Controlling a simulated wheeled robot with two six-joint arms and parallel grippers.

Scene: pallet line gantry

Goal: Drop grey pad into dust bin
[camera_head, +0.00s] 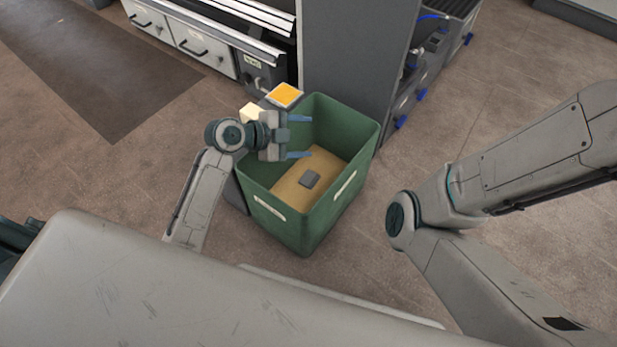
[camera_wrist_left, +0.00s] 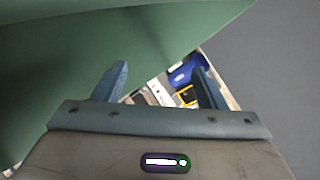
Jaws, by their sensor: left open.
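The green dust bin (camera_head: 307,228) stands open on the floor in the head view. The grey pad (camera_head: 309,179) lies flat on the tan bottom inside it. My left gripper (camera_head: 300,137) is open and empty, with its blue fingers over the bin's opening at the left rim. In the left wrist view the two fingers (camera_wrist_left: 160,82) are spread apart with nothing between them, and the green bin wall (camera_wrist_left: 90,60) fills the upper left. My right arm shows at the right of the head view, but its gripper is out of view.
An orange-topped block (camera_head: 285,95) and a cream block (camera_head: 250,112) sit just behind the bin's left side. A tall grey cabinet (camera_head: 355,50) stands directly behind the bin. White drawers (camera_head: 190,38) are at the back left. The floor right of the bin is clear.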

